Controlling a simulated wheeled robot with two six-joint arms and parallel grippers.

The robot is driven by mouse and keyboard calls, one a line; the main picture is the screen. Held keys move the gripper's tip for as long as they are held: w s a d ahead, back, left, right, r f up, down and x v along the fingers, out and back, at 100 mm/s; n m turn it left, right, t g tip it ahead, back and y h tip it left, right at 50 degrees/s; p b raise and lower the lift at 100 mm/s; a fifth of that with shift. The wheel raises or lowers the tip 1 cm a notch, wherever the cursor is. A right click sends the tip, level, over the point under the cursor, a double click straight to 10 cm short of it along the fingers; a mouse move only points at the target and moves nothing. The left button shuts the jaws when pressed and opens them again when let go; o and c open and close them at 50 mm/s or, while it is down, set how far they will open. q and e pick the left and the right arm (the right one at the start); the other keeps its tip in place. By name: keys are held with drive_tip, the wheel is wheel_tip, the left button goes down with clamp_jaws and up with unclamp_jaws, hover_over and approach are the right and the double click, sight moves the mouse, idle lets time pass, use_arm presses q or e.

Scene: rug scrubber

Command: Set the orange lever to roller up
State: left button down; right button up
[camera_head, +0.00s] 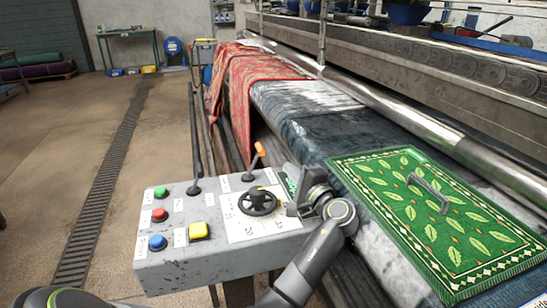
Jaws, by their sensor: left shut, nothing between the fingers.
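The orange-tipped lever (259,149) stands at the back edge of the grey control box (215,260). Its dark shaft leans up and to the right from its base. My left gripper (290,197) is at the right end of the box, right of and below the lever, beside the black handwheel (258,201). It is shut and apart from the lever. Its fingertips are hard to make out. The label by the lever is too small to read. My right gripper is not in view.
Green, red and blue buttons and a yellow square button (199,230) are on the box. A green leaf-patterned rug (420,200) with a grey handle lies right. A red rug (250,75) hangs behind.

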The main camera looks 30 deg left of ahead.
sight(254, 162)
use_arm(q)
drive_tip(key=x, duration=1)
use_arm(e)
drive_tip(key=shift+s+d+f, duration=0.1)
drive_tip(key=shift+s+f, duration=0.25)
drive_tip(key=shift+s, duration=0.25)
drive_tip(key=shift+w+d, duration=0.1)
use_arm(q)
drive_tip(key=shift+a+r+p, duration=0.1)
drive_tip(key=shift+r+p, duration=0.05)
drive_tip(key=shift+p, duration=0.15)
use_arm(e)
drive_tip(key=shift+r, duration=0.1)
